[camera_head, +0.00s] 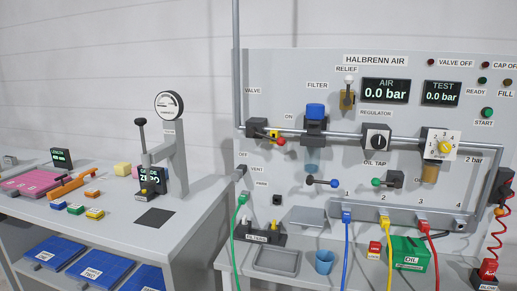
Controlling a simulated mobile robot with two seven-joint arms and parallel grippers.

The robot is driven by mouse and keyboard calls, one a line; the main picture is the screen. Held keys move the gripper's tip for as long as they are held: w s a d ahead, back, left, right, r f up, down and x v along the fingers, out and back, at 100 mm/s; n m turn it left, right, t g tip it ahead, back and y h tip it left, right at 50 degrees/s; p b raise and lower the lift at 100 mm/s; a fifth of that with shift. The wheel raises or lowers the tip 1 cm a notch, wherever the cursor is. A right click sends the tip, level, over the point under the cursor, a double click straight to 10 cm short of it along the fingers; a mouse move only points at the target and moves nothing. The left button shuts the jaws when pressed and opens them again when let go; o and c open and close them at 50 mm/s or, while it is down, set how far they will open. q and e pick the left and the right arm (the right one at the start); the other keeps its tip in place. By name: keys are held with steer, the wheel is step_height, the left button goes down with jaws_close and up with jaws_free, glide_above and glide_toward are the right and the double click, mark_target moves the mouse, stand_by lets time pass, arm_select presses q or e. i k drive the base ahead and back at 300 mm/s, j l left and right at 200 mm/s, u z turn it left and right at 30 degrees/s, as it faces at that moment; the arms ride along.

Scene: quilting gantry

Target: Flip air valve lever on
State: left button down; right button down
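The air valve (257,131) is a dark body on the grey pipe at the left of the panel, below the "VALVE" label. Its short yellow lever (273,134) ends in a red knob (281,141) and points right and slightly down. The "ON" label (289,117) is to the upper right of the knob, and the "OFF" label (243,154) is to the lower left. The exact lever angle is hard to tell at this size. The AIR display (385,91) reads 0.0 bar. Neither of my grippers is in view.
A blue-capped filter (316,112) stands just right of the lever. Below are the drain lever (322,182), a manifold (405,215) with coloured hoses, and a shelf with a blue cup (324,262). A bench with a gauge press (171,150) stands left. Space before the valve looks clear.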

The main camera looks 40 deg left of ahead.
mark_target(253, 131)
steer(key=j+u, duration=0.3)
steer(key=j, duration=1.1)
steer(key=j+u, duration=0.3)
steer(key=j, duration=1.15)
steer(key=i, duration=0.05)
